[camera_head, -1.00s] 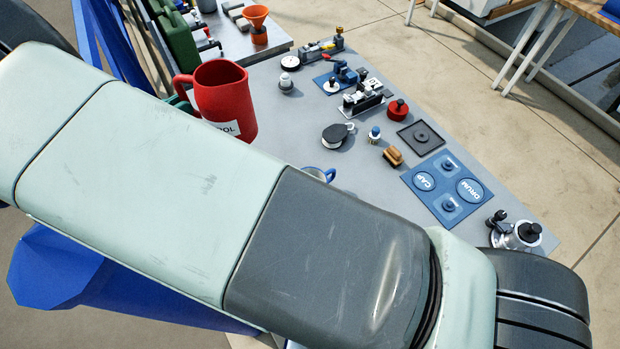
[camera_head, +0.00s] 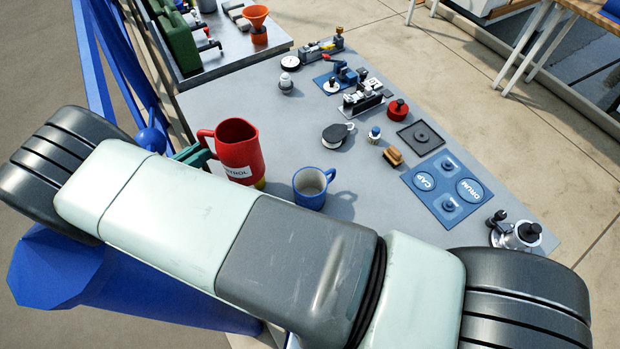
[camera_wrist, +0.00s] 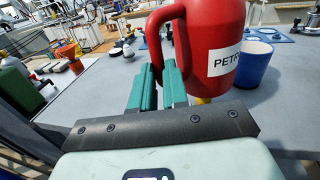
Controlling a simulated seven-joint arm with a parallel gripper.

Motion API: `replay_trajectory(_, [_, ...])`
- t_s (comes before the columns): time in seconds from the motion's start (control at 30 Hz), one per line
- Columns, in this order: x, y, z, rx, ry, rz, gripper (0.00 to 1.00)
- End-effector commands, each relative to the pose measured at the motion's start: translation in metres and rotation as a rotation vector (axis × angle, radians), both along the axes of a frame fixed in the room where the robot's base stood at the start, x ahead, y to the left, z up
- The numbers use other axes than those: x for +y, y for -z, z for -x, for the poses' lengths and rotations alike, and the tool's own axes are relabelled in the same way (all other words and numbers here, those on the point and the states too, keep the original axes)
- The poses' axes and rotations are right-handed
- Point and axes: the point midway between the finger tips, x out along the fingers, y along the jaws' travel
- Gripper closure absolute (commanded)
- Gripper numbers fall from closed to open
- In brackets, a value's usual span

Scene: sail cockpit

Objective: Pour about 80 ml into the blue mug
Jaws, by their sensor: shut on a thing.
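A red jug (camera_head: 238,150) with a white label, partly readable as petrol, is near the left edge of the grey table. It also fills the upper middle of the wrist view (camera_wrist: 212,50). My gripper (camera_wrist: 162,72) has green fingers and is shut on the jug's handle; it shows in the head view (camera_head: 192,157). The jug looks near upright, just above or at the table; the exact gap is unclear. A yellow part shows under it. The blue mug (camera_head: 311,188) stands upright to the right of the jug, apart from it, its pale inside visible and looking empty.
A blue panel (camera_head: 447,187) with labelled pads, a winch-like metal part (camera_head: 517,233), a black tray (camera_head: 420,138) and small fittings lie on the right of the table. An orange funnel (camera_head: 256,22) and green can (camera_head: 174,35) stand at the back. Room around the mug is clear.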

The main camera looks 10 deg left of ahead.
Motion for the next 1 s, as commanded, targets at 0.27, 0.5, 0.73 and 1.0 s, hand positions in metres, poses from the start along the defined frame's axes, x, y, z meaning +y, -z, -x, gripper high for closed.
replay_trajectory(0.27, [0.000,0.000,0.001,-0.004,0.001,-0.003,1.00])
replay_trajectory(0.5, [-0.001,-0.007,0.002,-0.010,0.005,-0.058,1.00])
replay_trajectory(0.73, [-0.005,-0.022,0.002,-0.011,0.007,-0.173,1.00])
replay_trajectory(1.0, [-0.016,-0.042,0.002,-0.010,0.008,-0.349,1.00])
